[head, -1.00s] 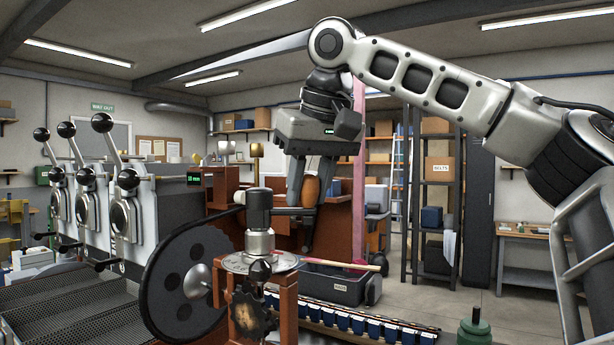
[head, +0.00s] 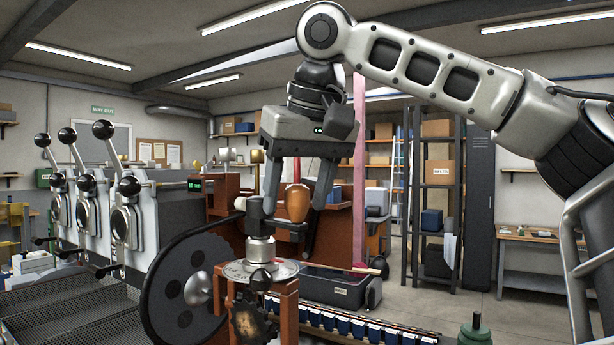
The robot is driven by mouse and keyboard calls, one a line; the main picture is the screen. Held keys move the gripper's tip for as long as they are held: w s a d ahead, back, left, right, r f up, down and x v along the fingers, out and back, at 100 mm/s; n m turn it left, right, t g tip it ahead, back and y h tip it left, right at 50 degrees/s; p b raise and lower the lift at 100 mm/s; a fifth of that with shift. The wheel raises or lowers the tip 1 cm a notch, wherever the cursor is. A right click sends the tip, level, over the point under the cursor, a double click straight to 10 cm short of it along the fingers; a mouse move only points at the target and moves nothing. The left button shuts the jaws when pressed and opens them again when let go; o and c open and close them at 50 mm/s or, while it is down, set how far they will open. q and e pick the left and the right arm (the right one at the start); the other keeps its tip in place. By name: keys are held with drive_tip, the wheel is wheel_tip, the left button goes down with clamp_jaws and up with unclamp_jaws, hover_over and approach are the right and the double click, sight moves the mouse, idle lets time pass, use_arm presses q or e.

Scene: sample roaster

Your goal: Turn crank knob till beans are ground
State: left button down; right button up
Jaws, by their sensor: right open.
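The crank knob (head: 297,204) is an orange-brown, egg-shaped wooden grip standing upright at the right end of a short dark crank arm (head: 284,224). The crank arm joins the top of the grinder's metal post (head: 261,250), above a round plate on a reddish-brown frame. My right gripper (head: 291,226) comes down from above with its two dark fingers spread on either side of the knob. It is open, with visible gaps between fingers and knob. The beans are not discernible. My left gripper is out of view.
A large black flywheel (head: 186,290) stands left of the grinder. Metal lever machines (head: 127,220) stand at the left. A dark bin (head: 340,287) and a row of small blue-and-white containers (head: 345,323) lie to the right. A green weight-like object (head: 474,333) is at front right.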

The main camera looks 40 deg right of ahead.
wheel_tip(320, 180, up, 2)
drive_tip(key=shift+r+p, duration=0.2)
drive_tip(key=shift+p, duration=0.6)
drive_tip(key=shift+r, duration=0.15)
drive_tip(key=shift+r+b, duration=0.3)
drive_tip(key=shift+r, duration=1.95)
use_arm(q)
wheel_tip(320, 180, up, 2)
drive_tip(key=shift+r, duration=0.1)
use_arm(e)
drive_tip(key=shift+f, duration=0.1)
